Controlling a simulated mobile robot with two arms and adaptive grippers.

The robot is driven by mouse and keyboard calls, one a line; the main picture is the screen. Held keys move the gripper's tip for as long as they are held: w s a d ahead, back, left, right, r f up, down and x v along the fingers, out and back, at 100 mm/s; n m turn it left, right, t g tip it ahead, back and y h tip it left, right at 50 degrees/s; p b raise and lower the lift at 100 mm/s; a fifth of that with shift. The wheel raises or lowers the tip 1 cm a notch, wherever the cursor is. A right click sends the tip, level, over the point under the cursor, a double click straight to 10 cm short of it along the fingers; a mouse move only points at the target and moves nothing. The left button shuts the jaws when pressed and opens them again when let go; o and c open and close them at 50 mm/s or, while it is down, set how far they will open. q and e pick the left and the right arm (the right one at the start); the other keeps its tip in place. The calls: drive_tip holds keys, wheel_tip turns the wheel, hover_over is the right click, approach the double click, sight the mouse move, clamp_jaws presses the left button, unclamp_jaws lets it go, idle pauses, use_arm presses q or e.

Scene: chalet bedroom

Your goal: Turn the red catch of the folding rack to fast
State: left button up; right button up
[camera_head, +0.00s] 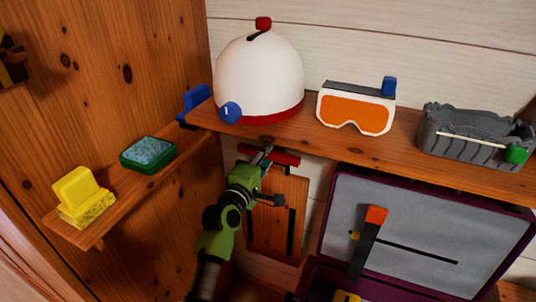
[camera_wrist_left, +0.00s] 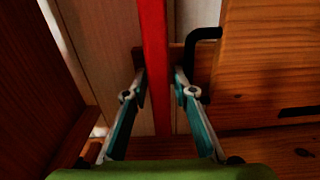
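The red catch (camera_head: 285,158) is a bar under the corner shelf, at the top of the wooden folding rack (camera_head: 278,215) on the wall. In the left wrist view the red catch (camera_wrist_left: 155,60) runs upright between my fingers. My left gripper (camera_head: 262,153) is at the catch in the head view; part of the bar is hidden behind it. In the wrist view the fingers of my left gripper (camera_wrist_left: 160,82) stand on both sides of the bar, with a narrow gap at the right finger. The rack's wooden panel (camera_wrist_left: 270,65) is to the right. My right gripper is not in view.
The corner shelf (camera_head: 345,143) above the catch holds a white helmet (camera_head: 262,75), orange goggles (camera_head: 355,110) and a grey basket (camera_head: 470,140). A sponge (camera_head: 85,207) and a green dish (camera_head: 148,154) lie left. An open purple case (camera_head: 330,215) stands right. A black hook (camera_wrist_left: 205,34) sits beside the catch.

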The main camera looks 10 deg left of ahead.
use_arm(q)
drive_tip(key=shift+w, duration=0.1)
clamp_jaws()
drive_tip(key=shift+m, duration=0.3)
drive_tip(key=m+p, duration=0.2)
drive_tip(key=m, duration=0.1)
drive_tip(key=shift+r+m, duration=0.1)
drive_tip(key=shift+m, duration=0.2)
drive_tip(key=m+p, duration=0.1)
drive_tip(key=m, duration=0.2)
drive_tip(key=shift+m, duration=0.3)
drive_tip(key=m+p, duration=0.2)
drive_tip(key=m, duration=0.3)
drive_tip(key=m+p, duration=0.1)
drive_tip(key=m, duration=0.4)
idle(0.3)
